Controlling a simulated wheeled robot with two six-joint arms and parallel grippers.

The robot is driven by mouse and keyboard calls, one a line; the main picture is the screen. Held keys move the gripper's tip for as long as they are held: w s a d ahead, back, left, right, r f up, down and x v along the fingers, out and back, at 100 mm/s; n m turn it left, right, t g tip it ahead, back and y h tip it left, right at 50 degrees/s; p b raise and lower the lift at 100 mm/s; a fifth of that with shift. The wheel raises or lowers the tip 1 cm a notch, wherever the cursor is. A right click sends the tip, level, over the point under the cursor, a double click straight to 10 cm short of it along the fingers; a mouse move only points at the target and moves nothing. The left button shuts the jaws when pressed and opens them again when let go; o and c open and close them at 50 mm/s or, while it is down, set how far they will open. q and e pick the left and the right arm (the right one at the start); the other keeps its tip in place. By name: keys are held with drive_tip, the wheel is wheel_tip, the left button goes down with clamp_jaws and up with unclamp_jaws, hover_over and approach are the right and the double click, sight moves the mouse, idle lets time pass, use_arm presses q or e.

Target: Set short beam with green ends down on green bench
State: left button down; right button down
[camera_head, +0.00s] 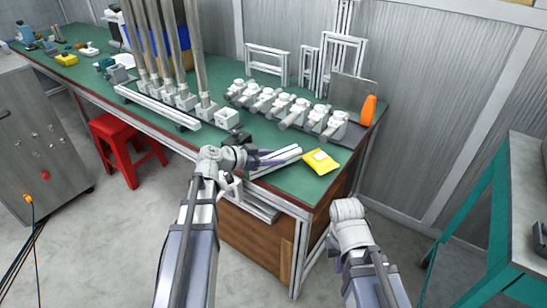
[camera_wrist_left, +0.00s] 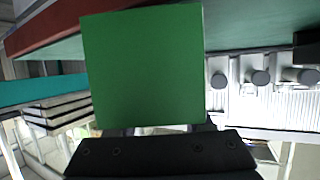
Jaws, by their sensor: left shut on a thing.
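The green bench (camera_head: 310,182) has a green top with a red-brown edge. My left gripper (camera_head: 275,158) is over its near right part, shut on the short beam with green ends. In the left wrist view the beam's square green end (camera_wrist_left: 143,66) faces the camera, just past my dark gripper body (camera_wrist_left: 160,155). In the head view, pale bars (camera_head: 277,163) show around the gripper; I cannot tell which part is the held beam or whether it touches the bench. My right gripper is low in front of the bench; its fingers are hidden behind its wrist.
A yellow packet (camera_head: 320,162) lies right of the left gripper. A row of grey valve-like parts (camera_head: 290,110) and an orange bottle (camera_head: 368,110) stand behind. Tall grey posts (camera_head: 165,50) stand further left. A red stool (camera_head: 115,148) is beside the bench.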

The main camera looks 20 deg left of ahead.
use_arm(q)
drive_tip(key=shift+f+b, duration=0.5)
drive_tip(key=shift+f, duration=0.05)
drive_tip(key=shift+c, duration=1.2)
unclamp_jaws()
drive_tip(key=shift+r, duration=0.1)
